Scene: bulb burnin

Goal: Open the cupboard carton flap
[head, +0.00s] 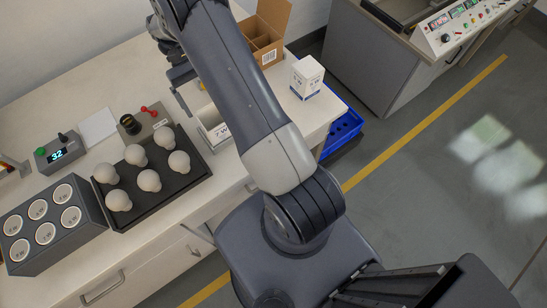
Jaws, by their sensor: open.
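A small open-topped white carton (208,118) marked "7 W" stands on the bench, partly hidden behind my arm. A closed-looking white carton (307,77) stands near the bench's right end. A brown cardboard box (262,52) with dividers stands behind it, with one flap (274,14) standing up. I cannot tell which is the cupboard carton. My gripper (184,92) shows only in part, left of my arm and just above and left of the "7 W" carton. It is open, and nothing shows between its jaws.
A black tray (190,183) holds several white bulbs. A grey socket rack (82,238) and a meter reading 32 (57,155) stand at left. A blue crate (343,133) sits beyond the bench's right end. Floor at right is clear.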

